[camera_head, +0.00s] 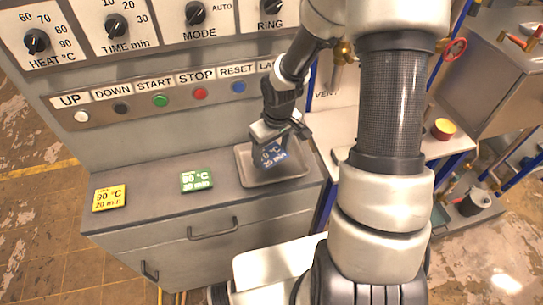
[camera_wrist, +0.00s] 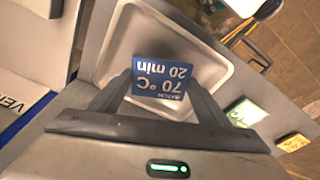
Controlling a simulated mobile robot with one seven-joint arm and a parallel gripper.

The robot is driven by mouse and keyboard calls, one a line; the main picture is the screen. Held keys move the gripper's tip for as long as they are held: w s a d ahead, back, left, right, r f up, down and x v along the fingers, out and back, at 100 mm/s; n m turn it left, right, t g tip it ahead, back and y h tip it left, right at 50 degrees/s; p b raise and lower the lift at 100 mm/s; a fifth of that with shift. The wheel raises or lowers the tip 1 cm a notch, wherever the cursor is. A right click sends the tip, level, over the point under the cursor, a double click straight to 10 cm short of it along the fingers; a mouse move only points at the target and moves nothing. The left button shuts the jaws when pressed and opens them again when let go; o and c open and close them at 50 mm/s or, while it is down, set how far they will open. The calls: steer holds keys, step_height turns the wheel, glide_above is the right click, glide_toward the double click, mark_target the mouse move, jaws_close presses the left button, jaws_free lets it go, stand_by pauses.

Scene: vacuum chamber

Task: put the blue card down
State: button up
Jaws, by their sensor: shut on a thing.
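The blue card (camera_wrist: 163,78), marked 70 °C and 20 min, is between the fingers of my gripper (camera_wrist: 160,95) in the wrist view. The gripper is shut on it. In the head view my gripper (camera_head: 272,143) holds the blue card (camera_head: 270,155) over the pale tray (camera_head: 243,176) on the cabinet top. The tray also shows behind the card in the wrist view (camera_wrist: 120,40). I cannot tell whether the card touches the tray floor.
A green card (camera_head: 196,180) and a yellow card (camera_head: 109,198) lie on the cabinet top (camera_head: 150,210), left of the tray. The control panel (camera_head: 165,95) with knobs and buttons rises behind. Bare cabinet top lies between the two cards.

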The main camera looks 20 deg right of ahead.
mark_target(275, 160)
steer(key=shift+f, duration=1.05)
steer(key=shift+f+b, duration=0.25)
steer(key=shift+b, duration=0.05)
steer(key=o, duration=1)
steer(key=shift+r, duration=0.1)
steer(key=shift+o, duration=0.2)
steer(key=shift+r, duration=0.1)
step_height(275, 160, up, 12)
steer(key=s+p, duration=0.1)
steer(key=p, duration=0.1)
steer(key=shift+s+d, duration=0.3)
